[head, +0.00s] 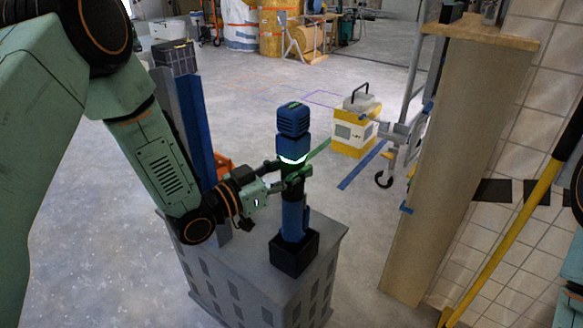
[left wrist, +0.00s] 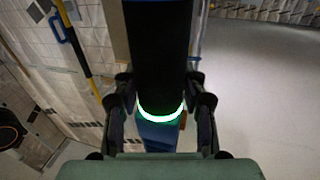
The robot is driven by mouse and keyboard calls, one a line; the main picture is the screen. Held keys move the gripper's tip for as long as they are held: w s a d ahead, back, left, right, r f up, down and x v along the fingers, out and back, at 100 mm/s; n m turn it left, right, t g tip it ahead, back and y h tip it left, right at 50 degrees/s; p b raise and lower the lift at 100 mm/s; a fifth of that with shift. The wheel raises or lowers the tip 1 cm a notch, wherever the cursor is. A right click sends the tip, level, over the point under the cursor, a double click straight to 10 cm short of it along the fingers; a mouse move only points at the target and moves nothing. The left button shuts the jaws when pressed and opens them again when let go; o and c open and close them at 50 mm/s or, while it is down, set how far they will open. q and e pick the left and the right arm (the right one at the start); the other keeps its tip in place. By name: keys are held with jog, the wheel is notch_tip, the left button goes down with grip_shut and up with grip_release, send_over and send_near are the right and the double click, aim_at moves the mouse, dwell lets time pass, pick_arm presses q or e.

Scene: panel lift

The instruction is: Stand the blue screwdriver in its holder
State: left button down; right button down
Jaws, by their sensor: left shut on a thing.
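The blue screwdriver (head: 292,146) stands about upright in the head view, with a blue top, a black middle and a glowing ring. My left gripper (head: 290,182) is shut around its middle, just below the ring. In the left wrist view, its dark body and lit ring (left wrist: 160,110) lie between the fingers of the left gripper (left wrist: 160,95). A blue shaft below the gripper runs down to the black block-shaped holder (head: 293,257). The shaft's lower end is hidden at the block, so I cannot tell how deep it sits. My right gripper is not in view.
The holder stands on a grey slotted crate (head: 262,285). Grey and blue upright posts (head: 196,125) rise behind my left forearm. A tall wooden panel (head: 455,150) and a yellow pole (head: 510,235) stand at the right. A yellow-white case (head: 352,130) is on the floor behind.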

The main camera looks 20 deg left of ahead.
aim_at(284, 194)
pick_arm(q)
jog(key=shift+d+f, duration=0.1)
jog(key=shift+f, duration=0.25)
dwell(1.2)
jog(key=shift+f+b, duration=1.8)
jog(key=shift+f, duration=0.55)
dwell(0.6)
dwell(0.6)
dwell(0.3)
jog(key=c, duration=0.8)
grip_release()
jog(key=shift+o, duration=1.1)
jog(key=shift+s+f, duration=0.1)
jog(key=shift+f, duration=0.15)
jog(key=o, duration=0.6)
jog(key=shift+r, duration=0.1)
jog(key=shift+p+v, duration=0.7)
jog(key=shift+v, duration=0.35)
